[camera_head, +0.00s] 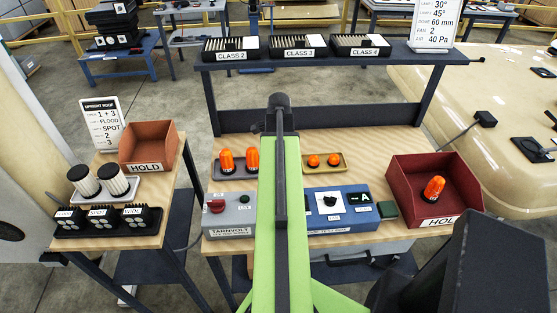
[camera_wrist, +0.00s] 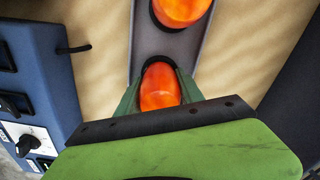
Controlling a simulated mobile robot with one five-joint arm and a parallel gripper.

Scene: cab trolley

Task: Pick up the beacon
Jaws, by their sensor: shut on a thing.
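The beacon (camera_wrist: 160,88) is an orange dome seen in the wrist view between the two dark green fingers of my gripper (camera_wrist: 159,80). A second orange beacon (camera_wrist: 182,8) stands farther along that tray. In the head view the grey tray shows a left beacon (camera_head: 227,161) and a right beacon (camera_head: 252,160) next to my green arm. My gripper is hidden there behind the arm.
A yellow tray (camera_head: 345,168) with two small orange domes lies right of my arm. A red hold bin (camera_head: 462,187) holds another beacon (camera_head: 434,187). A grey control box (camera_head: 232,226) and a blue box (camera_head: 355,190) stand at the front. A shelf (camera_head: 330,57) spans the back.

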